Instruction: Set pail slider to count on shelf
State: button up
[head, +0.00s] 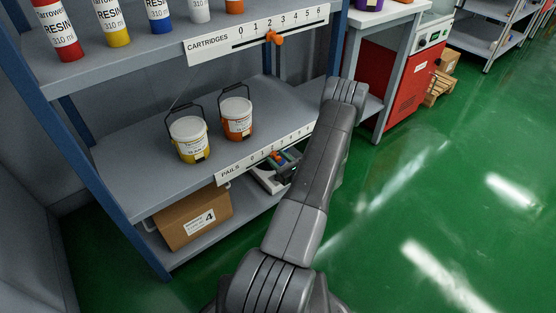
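The pail slider is an orange knob (277,155) on the white PAILS scale (233,171) along the middle shelf's front edge. It stands partway along the scale; which number it marks is too small to read. Two lidded pails stand upright on this shelf (140,190), one yellow (190,139) and one orange (237,119), with their wire handles raised. My arm rises from the bottom and hides the right part of the shelf. A dark part, seemingly my gripper (287,162), shows close to the knob, partly behind my arm; I cannot tell its opening or whether it touches the knob.
Above, the CARTRIDGES scale (208,46) has its own orange knob (273,38), with several resin cartridges behind it. A cardboard box (193,218) marked 4 sits on the bottom shelf. A red cabinet (404,80) stands at the right. The green floor (450,190) there is clear.

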jog(key=shift+s, duration=0.1)
jog(key=p+v, duration=0.2)
jog(key=v, duration=1.1)
jog(key=shift+s+d, duration=0.25)
jog(key=b+x, duration=0.2)
jog(key=x, duration=1.2)
jog(key=shift+s+a, duration=0.35)
jog(key=shift+a, duration=0.05)
